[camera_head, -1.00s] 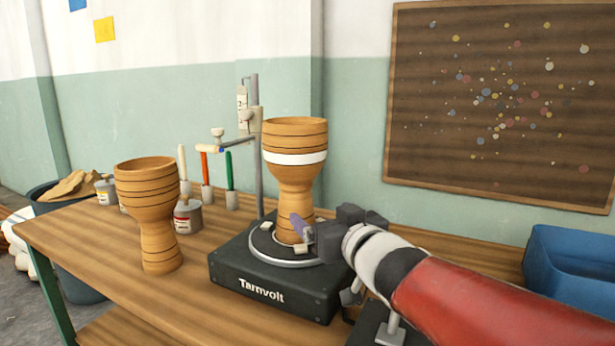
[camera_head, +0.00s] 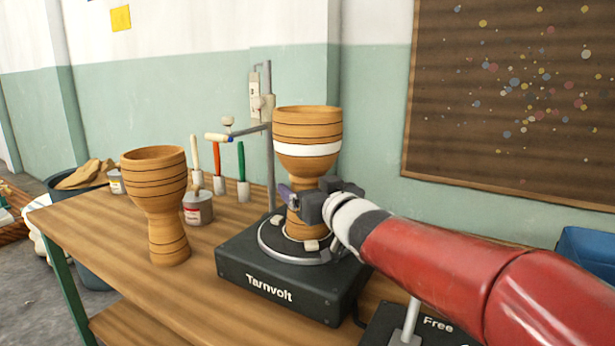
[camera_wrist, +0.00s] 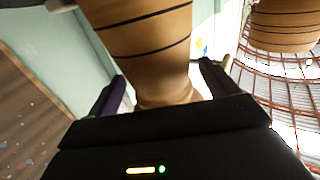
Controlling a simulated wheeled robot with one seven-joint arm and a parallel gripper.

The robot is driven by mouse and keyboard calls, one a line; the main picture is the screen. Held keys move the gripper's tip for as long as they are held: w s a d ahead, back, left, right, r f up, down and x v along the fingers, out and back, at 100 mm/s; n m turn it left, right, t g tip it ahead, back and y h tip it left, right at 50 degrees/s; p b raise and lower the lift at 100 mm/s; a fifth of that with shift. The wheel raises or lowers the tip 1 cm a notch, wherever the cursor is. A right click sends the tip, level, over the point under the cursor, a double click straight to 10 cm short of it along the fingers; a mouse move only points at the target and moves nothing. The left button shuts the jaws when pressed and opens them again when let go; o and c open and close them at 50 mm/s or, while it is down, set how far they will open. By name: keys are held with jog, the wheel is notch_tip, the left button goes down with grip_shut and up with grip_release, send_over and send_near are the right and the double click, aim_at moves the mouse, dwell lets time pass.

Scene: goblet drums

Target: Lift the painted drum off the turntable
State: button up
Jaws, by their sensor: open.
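The painted drum (camera_head: 307,130), wooden with a white band around its bowl, stands upright on the round turntable (camera_head: 270,246) on a black box marked "Tarnvolt". My gripper (camera_head: 300,200) is open at the drum's narrow waist, below the bowl. In the wrist view the drum's body (camera_wrist: 150,50) lies between the two purple fingers of my gripper (camera_wrist: 165,90), with gaps visible on both sides. The far side of the waist is hidden in the head view.
An unbanded drum (camera_head: 157,205) stands on the workbench (camera_head: 110,235) to the left. A metal post (camera_head: 270,170) with a side arm rises close behind the turntable. Brushes and a paint can (camera_head: 197,207) stand nearby. A black base marked "Free" (camera_head: 435,328) is at lower right.

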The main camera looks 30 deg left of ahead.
jog(key=c, duration=1.3)
jog(key=shift+r, duration=0.15)
jog(key=shift+c, duration=1)
